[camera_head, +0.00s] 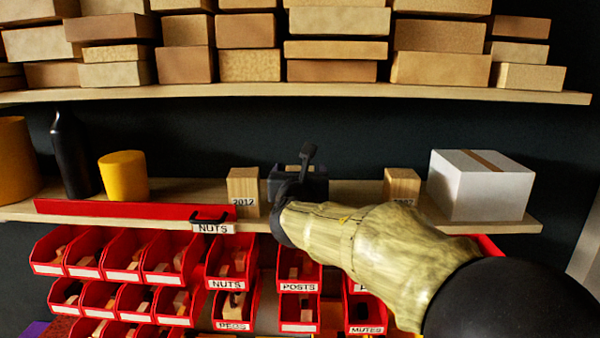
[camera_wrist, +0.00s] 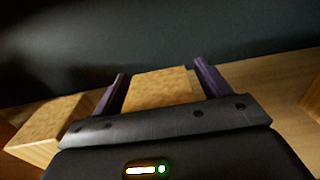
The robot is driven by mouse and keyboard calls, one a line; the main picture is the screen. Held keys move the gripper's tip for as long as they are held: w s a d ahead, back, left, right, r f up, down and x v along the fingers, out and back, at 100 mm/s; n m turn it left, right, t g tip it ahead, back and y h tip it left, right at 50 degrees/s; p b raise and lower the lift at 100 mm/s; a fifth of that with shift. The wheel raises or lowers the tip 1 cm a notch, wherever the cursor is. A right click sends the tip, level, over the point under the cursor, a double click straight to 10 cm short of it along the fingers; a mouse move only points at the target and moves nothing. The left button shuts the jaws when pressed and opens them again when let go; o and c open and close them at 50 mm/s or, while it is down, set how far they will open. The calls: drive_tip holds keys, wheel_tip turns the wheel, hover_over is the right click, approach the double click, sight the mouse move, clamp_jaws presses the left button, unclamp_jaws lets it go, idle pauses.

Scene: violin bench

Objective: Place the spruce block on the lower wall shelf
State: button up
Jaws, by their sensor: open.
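My gripper (camera_head: 302,176) is at the lower wall shelf (camera_head: 338,186), near the middle of its length. In the wrist view its two dark fingers (camera_wrist: 160,68) are open, one on each side of a pale wooden block (camera_wrist: 161,90), which appears to be the spruce block. A similar block labelled 2012 (camera_head: 243,187) stands on the shelf just left of my gripper. Another block (camera_head: 402,184), its label partly covered by my arm, stands to the right.
The shelf also bears a black bottle (camera_head: 71,155), a yellow cup (camera_head: 124,177) and a white box (camera_head: 480,184). Red bins (camera_head: 120,254) hang below. An upper shelf (camera_head: 300,91) stacked with wood blocks is above. Another block (camera_wrist: 48,127) lies left of the fingers.

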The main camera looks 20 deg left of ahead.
drive_tip(key=shift+s, duration=0.1)
drive_tip(key=b+v, duration=0.6)
drive_tip(key=v, duration=0.5)
drive_tip(key=shift+s+d, duration=0.25)
drive_tip(key=shift+d, duration=0.05)
drive_tip(key=shift+s+a, duration=0.2)
drive_tip(key=shift+a, duration=0.05)
